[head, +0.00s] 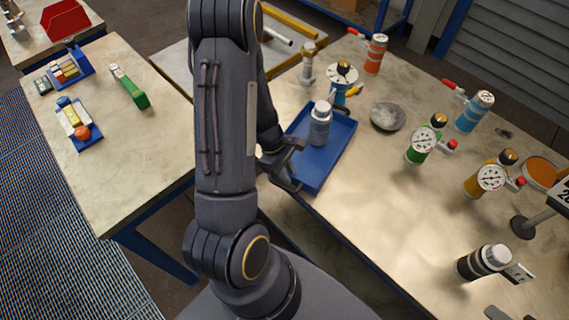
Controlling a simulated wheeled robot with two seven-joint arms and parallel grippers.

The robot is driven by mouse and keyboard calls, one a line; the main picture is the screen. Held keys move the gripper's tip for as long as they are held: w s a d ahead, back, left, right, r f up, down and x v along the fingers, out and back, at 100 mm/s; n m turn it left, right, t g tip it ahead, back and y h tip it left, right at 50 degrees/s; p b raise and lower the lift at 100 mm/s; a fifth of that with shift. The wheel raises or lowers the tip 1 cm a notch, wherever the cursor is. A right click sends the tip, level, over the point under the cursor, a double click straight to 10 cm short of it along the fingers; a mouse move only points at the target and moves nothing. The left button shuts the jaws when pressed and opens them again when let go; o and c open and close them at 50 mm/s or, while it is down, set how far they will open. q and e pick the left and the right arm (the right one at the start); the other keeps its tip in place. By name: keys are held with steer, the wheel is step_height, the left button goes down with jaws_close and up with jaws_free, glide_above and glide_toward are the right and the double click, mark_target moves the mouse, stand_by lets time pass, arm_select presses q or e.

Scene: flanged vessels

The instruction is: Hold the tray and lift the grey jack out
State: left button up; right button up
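The blue tray (338,160) lies on the right-hand workbench by its left edge. A grey jack (320,126), a bottle-like cylinder with a pale cap, stands upright in it. My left gripper (300,166) is at the tray's near left side. Its two dark fingers look spread apart, with the tray's edge around them; I cannot see contact clearly. My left arm hides the area left of the tray. At the bottom right edge, small grey pieces (497,313) may be my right gripper's tips, mostly cut off.
Several coloured flanged vessels, such as the green one (421,146) and the blue one (474,111), stand right of the tray. A round grey dish (388,116) lies nearby. A black vessel (484,262) stands near the front.

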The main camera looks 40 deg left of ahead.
arm_select(q)
steer(key=shift+d+f, duration=0.2)
steer(key=shift+f, duration=0.25)
steer(key=shift+c, duration=0.3)
jaws_close()
stand_by(0.5)
